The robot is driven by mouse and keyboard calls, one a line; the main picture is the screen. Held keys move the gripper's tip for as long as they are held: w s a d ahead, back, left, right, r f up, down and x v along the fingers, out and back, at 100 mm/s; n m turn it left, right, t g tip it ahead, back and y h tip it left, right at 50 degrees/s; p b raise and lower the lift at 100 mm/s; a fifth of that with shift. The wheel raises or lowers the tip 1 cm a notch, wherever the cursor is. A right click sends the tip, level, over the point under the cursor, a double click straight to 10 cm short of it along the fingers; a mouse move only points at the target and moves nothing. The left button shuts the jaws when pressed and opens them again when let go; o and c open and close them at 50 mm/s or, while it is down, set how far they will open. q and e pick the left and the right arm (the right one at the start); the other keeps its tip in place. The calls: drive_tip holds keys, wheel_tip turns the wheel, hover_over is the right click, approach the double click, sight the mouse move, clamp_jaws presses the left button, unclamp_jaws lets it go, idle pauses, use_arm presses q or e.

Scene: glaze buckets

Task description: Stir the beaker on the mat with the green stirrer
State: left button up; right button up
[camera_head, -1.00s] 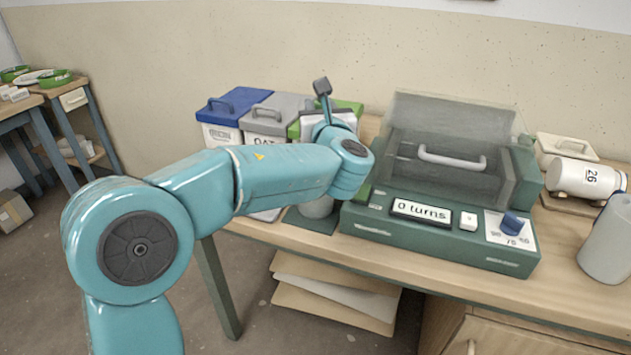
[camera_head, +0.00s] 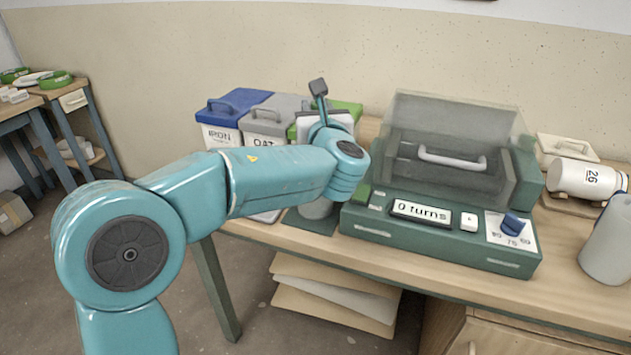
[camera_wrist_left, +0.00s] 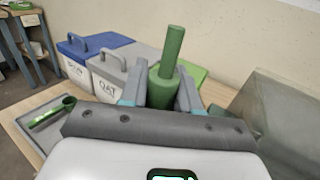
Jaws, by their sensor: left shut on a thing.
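My left gripper (camera_wrist_left: 161,92) is shut on the green stirrer (camera_wrist_left: 172,48), whose upright handle rises between the two fingers in the left wrist view. The stirrer's lower end is hidden. In the head view my own arm covers the fingers and the stirrer. A pale grey beaker (camera_head: 317,209) shows partly below my wrist, standing on the dark green mat (camera_head: 305,222). Its rim and contents are hidden by my arm, so I cannot tell whether the stirrer is inside it. My right gripper is in neither view.
Lidded bins with blue (camera_head: 239,103), grey (camera_head: 272,112) and green (camera_head: 350,107) lids stand behind. A green machine (camera_head: 440,240) reading "0 turns" sits right of the mat. A white jar marked 26 (camera_head: 588,180) lies farther right. A tray holds another green tool (camera_wrist_left: 53,111).

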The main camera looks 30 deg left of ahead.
use_arm(q)
drive_tip(key=shift+w+d, duration=0.15)
drive_tip(key=shift+w, duration=0.05)
idle(0.3)
drive_tip(key=shift+s+a+b, duration=0.55)
drive_tip(key=shift+s+a, duration=0.05)
drive_tip(key=shift+s, duration=0.35)
